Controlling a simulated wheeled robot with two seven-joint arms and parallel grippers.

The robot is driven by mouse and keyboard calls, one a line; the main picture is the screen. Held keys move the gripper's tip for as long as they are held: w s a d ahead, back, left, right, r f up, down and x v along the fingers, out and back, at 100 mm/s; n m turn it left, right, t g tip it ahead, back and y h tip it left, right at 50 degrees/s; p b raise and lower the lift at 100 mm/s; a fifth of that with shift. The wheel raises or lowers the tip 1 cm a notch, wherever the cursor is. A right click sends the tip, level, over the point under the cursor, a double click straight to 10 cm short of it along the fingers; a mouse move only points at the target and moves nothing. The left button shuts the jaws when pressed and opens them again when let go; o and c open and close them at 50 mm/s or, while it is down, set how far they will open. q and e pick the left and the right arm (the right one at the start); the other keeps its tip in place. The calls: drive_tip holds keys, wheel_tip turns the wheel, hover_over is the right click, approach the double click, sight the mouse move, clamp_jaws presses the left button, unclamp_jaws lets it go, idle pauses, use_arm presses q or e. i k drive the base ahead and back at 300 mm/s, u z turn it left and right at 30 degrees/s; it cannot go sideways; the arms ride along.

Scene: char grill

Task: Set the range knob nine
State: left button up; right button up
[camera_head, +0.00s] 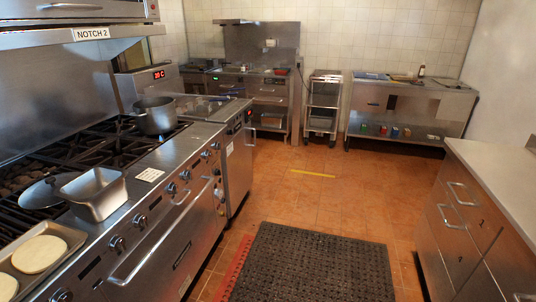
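The steel range (150,230) runs along the left side, with a row of several dark round knobs on its front panel. One knob (117,244) is near the front, with another knob (140,221) just behind it. Farther back are a knob (171,188) and a knob (205,155). A partly cut-off knob (61,296) is at the bottom edge. The knobs are too small for me to read their settings. Neither of my grippers is in view.
A pot (155,116), a steel pan (96,193), a lid (48,191) and a tray (70,236) with pale rounds sit on the range. An oven handle (150,250) juts out below the knobs. A dark mat (310,265) covers the floor; a drawer counter (465,215) stands right.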

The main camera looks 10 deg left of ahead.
sight(208, 154)
drive_tip(key=z, duration=0.45)
drive_tip(key=i, duration=3.65)
drive_tip(key=u, duration=1.5)
